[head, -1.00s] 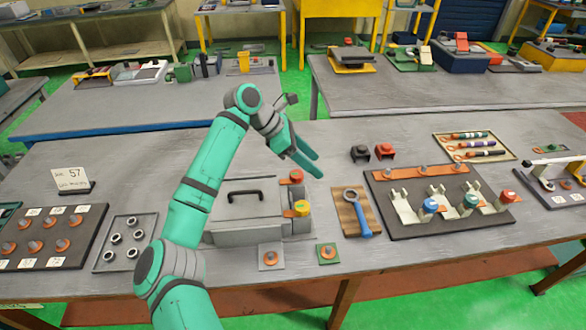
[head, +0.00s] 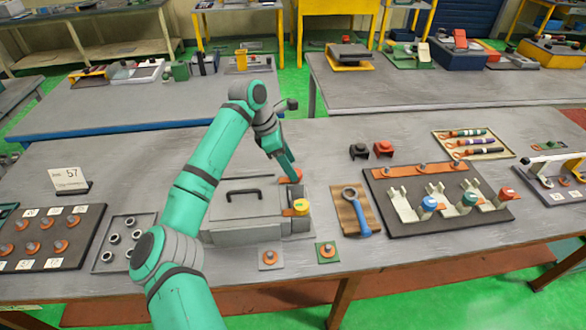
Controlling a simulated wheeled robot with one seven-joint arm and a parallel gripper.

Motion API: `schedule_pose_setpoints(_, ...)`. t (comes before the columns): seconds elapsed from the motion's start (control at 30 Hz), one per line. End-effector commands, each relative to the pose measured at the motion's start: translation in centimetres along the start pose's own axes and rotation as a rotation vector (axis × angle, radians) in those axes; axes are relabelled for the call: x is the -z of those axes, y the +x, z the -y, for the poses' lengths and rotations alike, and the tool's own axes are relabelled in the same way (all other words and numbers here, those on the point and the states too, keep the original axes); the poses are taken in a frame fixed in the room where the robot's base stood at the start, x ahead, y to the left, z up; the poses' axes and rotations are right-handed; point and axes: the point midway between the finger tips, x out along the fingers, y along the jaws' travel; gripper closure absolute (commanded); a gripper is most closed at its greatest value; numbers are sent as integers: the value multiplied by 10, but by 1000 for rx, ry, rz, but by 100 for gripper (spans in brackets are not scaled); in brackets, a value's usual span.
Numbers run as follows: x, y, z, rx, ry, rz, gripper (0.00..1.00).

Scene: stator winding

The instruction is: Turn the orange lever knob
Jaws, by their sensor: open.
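A grey box (head: 240,212) with a dark handle stands on the near table. At its right side are an orange-red knob (head: 297,174) towards the back and a yellow knob (head: 302,205) on an orange base nearer the front. My gripper (head: 292,179) points down at the orange-red knob, its green fingers overlapping it in the picture. The fingers are open. Part of the knob is hidden behind them, and I cannot tell whether they touch it.
A wooden board with a blue-handled ring tool (head: 358,212) lies right of the box. Further right is a dark board (head: 400,225) with blue, teal and red knobs on upright pieces. Bare table lies behind the box.

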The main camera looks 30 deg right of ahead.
Motion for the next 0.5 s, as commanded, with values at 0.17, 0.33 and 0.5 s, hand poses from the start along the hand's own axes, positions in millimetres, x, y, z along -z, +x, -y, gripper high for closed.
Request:
schedule_pose_setpoints(0.17,-1,19,0,1,0,1,47)
schedule_pose_setpoints(0.33,-1,25,0,0,1,1,47)
schedule_pose_setpoints(0.5,-1,25,0,0,1,1,47)
